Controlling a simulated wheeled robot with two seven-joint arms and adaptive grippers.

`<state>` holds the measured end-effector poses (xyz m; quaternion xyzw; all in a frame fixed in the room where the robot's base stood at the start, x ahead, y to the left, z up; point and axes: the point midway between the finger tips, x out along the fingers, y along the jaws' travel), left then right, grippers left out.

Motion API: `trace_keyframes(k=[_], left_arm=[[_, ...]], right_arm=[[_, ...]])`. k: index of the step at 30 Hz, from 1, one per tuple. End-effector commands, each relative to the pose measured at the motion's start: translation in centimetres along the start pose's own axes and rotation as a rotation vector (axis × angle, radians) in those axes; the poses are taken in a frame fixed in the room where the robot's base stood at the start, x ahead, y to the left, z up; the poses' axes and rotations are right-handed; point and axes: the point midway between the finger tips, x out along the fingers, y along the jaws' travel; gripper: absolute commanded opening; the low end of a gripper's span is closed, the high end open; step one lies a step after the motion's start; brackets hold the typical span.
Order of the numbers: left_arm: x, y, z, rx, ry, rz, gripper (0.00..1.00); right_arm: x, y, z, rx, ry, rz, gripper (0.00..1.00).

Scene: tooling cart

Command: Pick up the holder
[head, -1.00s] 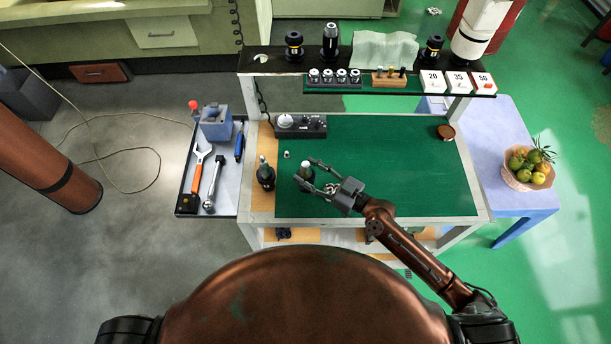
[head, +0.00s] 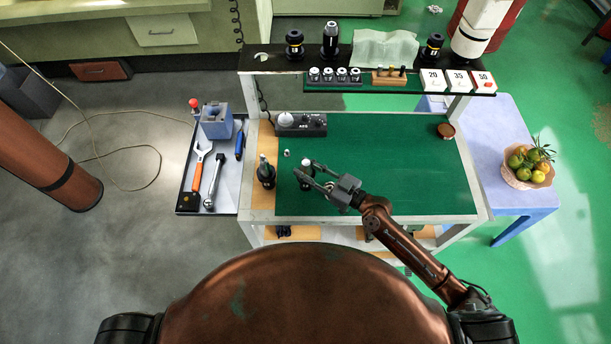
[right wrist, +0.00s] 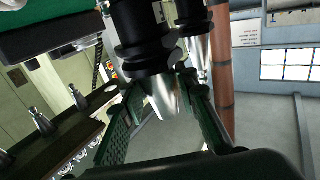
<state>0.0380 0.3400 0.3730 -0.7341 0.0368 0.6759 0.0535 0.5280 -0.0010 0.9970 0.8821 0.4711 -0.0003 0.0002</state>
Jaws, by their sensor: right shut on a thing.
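A tool holder (head: 306,165) with a pale top and dark body stands on the green mat, partly hidden by my fingers. My right gripper (head: 306,170) is shut around it, coming from the lower right. In the right wrist view the holder (right wrist: 150,60) has a black flanged body and a silver taper, between the two green-padded fingers (right wrist: 155,105). A second dark holder (head: 265,172) stands to the left on the wooden strip; a similar one (right wrist: 195,40) shows behind the held one in the right wrist view. My left gripper is not in view.
A small silver part (head: 286,153) lies just behind the holders. A black control box (head: 301,124) stands at the mat's back left. The upper shelf (head: 390,55) bears more holders, collets and numbered boxes.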

Motion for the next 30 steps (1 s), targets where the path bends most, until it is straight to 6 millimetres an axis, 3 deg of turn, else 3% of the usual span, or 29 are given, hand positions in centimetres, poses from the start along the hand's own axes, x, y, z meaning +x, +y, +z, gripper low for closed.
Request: trace_keyframes(k=[19,27,30], left_arm=[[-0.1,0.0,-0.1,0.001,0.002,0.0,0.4],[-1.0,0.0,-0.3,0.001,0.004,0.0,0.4],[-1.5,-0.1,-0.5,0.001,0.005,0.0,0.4]], right_arm=[[0.1,0.1,-0.8,-0.003,0.009,0.001,0.0],[0.1,-0.1,-4.0,-0.004,0.012,0.0,0.0],[-1.0,-1.1,-5.4,-0.002,0.011,0.0,0.0]])
